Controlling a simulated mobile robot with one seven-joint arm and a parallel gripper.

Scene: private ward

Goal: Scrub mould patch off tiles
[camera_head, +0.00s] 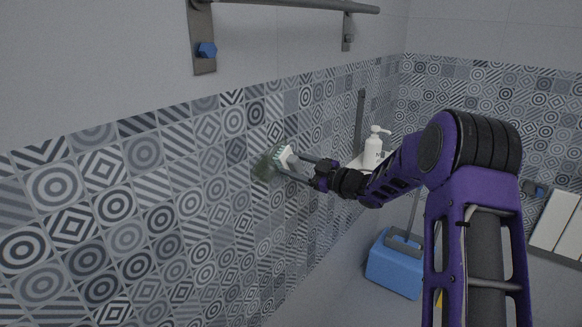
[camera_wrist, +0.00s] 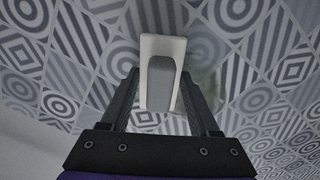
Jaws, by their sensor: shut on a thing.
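The mould patch (camera_head: 264,167) is a dull greenish-brown smudge on the patterned grey wall tiles (camera_head: 150,210). In the wrist view part of it (camera_wrist: 205,85) shows just right of the brush. My gripper (camera_head: 290,168) is shut on the grey handle of a scrub brush (camera_head: 283,156) with a white body and greenish bristles. In the wrist view the brush (camera_wrist: 160,80) sits between the two fingers (camera_wrist: 158,100), its back towards the camera. The brush is at the wall beside the patch; the bristle contact is hidden in the wrist view.
A white pump bottle (camera_head: 374,147) stands on a small ledge behind my arm. A blue bucket (camera_head: 396,262) is on the floor below. A metal rail (camera_head: 300,4) runs along the wall above. The tiled wall left of the patch is clear.

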